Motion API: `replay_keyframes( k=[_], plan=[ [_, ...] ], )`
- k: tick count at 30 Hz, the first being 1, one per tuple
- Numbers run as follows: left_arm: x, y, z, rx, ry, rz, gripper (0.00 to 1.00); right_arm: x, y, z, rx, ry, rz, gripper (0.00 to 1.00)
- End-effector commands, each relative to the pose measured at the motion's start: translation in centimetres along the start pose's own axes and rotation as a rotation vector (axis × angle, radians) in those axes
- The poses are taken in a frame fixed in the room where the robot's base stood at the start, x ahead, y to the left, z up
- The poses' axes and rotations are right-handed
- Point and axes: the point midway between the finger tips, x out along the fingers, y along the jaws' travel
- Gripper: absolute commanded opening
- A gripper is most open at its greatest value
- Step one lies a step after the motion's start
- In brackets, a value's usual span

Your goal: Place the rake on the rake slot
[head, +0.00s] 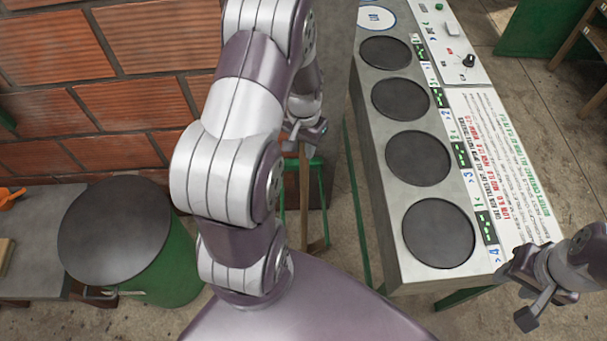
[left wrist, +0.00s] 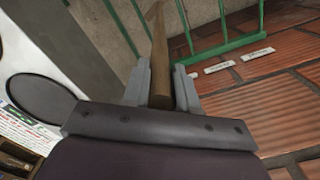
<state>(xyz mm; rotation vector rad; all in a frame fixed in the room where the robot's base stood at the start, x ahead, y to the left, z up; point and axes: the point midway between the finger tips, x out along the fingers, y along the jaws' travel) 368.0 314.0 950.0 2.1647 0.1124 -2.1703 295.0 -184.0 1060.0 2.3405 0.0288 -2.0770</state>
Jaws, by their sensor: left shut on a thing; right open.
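My left gripper (head: 303,138) is partly hidden behind my left arm in the head view. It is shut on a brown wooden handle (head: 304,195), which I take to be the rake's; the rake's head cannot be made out. In the left wrist view the handle (left wrist: 158,45) runs away between the fingers (left wrist: 160,88). A green metal rack (left wrist: 225,48), seemingly the one with the rake slot, stands beside the handle by the brick wall. Small white labels (left wrist: 257,54) are on the wall near it. My right gripper (head: 522,292) is open and empty at the lower right.
A grey panel table (head: 385,225) with several dark round plates stands right of the rack. A green barrel (head: 170,270) with a dark lid and a grey table (head: 30,285) are at left. The brick wall (head: 60,60) rises behind. Concrete floor (head: 338,235) shows between.

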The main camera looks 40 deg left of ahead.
Motion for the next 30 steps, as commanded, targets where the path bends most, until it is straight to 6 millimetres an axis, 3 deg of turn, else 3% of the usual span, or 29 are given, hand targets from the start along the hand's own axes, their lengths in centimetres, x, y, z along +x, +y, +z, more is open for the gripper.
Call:
replay_keyframes(
  k=[12,22,23,24,30],
  plan=[
    [5.2,-0.1,-0.2,0.0,0.004,-0.001,0.0,-0.5,0.0,-0.1,0.0,0.0,0.0,0.43],
    [5.7,-0.1,-0.2,0.0,0.006,-0.002,0.0,-0.2,0.0,0.0,0.0,0.0,0.0,0.43],
    [5.6,0.0,-0.1,0.0,0.004,-0.001,0.37,-0.3,0.0,0.0,0.0,0.0,0.0,0.43],
    [5.6,0.0,-0.1,0.0,0.004,-0.001,0.5,-0.3,0.0,0.0,0.0,0.0,0.0,0.43],
    [5.6,0.0,-0.1,0.0,0.004,-0.001,0.53,-0.3,0.0,0.0,0.0,0.0,0.0,0.43]
  ],
)
